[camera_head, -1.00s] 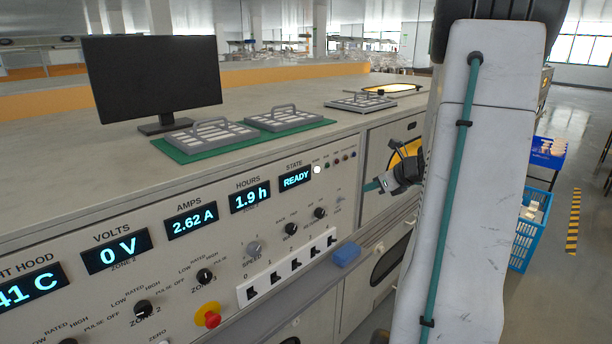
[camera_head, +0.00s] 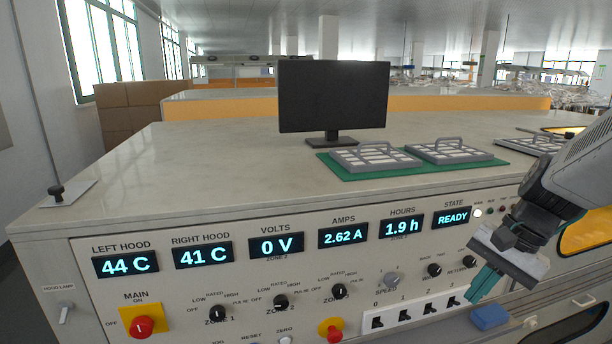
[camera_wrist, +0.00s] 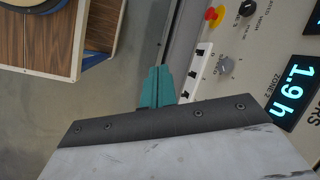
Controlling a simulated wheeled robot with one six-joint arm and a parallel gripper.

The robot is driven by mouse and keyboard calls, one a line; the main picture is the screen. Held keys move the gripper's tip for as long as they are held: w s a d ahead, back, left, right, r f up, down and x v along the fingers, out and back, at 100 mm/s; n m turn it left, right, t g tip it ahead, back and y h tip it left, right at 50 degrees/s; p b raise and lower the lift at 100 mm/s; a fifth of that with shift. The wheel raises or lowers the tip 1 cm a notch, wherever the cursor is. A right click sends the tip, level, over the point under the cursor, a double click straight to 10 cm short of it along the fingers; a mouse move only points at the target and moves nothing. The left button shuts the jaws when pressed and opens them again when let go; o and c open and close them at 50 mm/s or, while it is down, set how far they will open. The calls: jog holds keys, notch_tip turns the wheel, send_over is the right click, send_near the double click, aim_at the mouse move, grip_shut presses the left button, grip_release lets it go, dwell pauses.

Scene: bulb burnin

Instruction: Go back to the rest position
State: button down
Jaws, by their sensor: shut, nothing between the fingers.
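My gripper (camera_head: 484,284) is at the right of the head view, in front of the right part of the control panel (camera_head: 190,285). Its teal fingers are shut with nothing between them and point down and to the left. In the wrist view the shut teal fingers (camera_wrist: 157,88) appear beside the switch strip (camera_wrist: 196,72). The fingers look apart from the panel, though the exact gap is hard to tell. The displays read 44 C, 41 C, 0 V, 2.62 A, 1.9 h and READY.
A blue block (camera_head: 489,317) sits on the ledge below the gripper. A monitor (camera_head: 334,98) and grey racks on a green mat (camera_head: 345,174) stand on the bench top. A wooden-topped piece (camera_wrist: 58,38) with a blue edge shows in the wrist view. Open floor (camera_wrist: 112,88) lies between.

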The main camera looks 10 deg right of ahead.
jog(key=s+a+r+n+h, duration=0.4)
jog(key=s+a+n, duration=0.4)
jog(key=a+n, duration=0.3)
jog(key=shift+s+a+r+n, duration=0.3)
jog(key=shift+a+r, duration=0.15)
jog(key=shift+a, duration=0.1)
